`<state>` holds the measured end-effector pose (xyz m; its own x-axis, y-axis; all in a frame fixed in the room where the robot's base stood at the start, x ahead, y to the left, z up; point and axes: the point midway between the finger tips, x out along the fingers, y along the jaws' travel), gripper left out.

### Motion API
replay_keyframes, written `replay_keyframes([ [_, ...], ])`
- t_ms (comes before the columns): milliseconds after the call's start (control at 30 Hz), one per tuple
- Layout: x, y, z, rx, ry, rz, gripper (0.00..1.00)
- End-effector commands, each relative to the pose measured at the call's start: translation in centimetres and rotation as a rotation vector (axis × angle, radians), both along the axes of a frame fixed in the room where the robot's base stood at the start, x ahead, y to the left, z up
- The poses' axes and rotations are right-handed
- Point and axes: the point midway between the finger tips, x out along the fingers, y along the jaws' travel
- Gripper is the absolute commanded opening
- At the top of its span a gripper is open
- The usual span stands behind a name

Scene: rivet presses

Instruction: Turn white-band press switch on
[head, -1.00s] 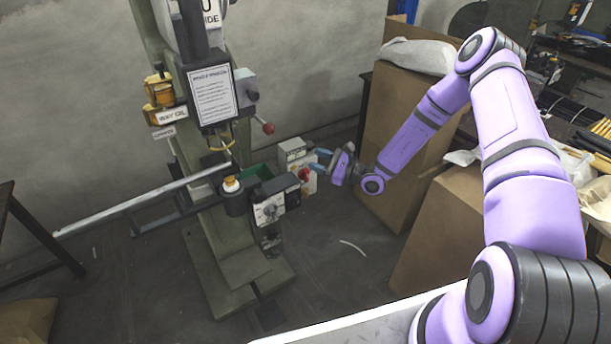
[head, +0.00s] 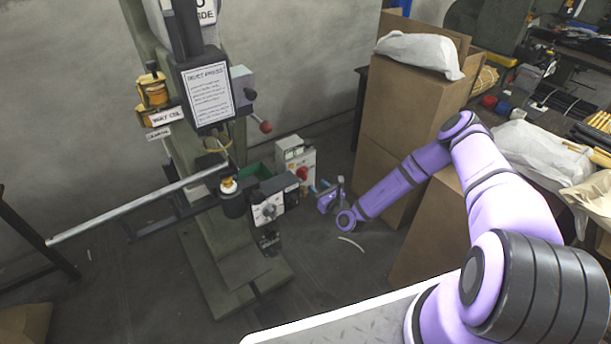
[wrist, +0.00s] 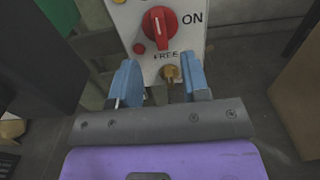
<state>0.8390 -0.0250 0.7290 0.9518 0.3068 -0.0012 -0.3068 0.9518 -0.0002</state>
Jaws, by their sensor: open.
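The rivet press (head: 215,190) is a tall grey-green machine on the left in the head view. A switch box (head: 297,160) with a red knob (head: 302,173) sits on its right side. In the wrist view the red rotary knob (wrist: 158,27) is on a white panel (wrist: 183,55), with "ON" to its right and "FREE" below; the knob's pale mark points up. My gripper (wrist: 160,80) is open and empty, its blue fingers below the knob and apart from it. In the head view my gripper (head: 316,189) is just right of the box. I cannot make out a white band.
A brass fitting (wrist: 170,73) shows below the knob between my fingers. A long metal bar (head: 140,202) sticks out left from the press. Cardboard boxes (head: 405,120) stand to the right.

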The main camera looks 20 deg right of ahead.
Motion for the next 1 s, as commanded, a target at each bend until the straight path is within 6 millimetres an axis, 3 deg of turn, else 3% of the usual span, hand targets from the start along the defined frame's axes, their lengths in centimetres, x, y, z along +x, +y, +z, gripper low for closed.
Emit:
replay_keyframes([
  [200, 3.9, 1.3, 0.1, 0.000, -0.003, 0.002, 0.43],
  [400, 6.5, 2.2, 0.1, 0.000, -0.002, 0.002, 0.43],
  [600, 7.6, 2.5, 0.0, 0.000, -0.001, 0.002, 0.43],
  [867, 7.7, 2.6, 0.0, 0.000, -0.001, 0.002, 0.43],
  [900, 7.7, 2.6, 0.1, 0.000, -0.001, 0.002, 0.40],
  [1000, 7.7, 2.6, 0.1, 0.000, -0.001, 0.002, 0.17],
])
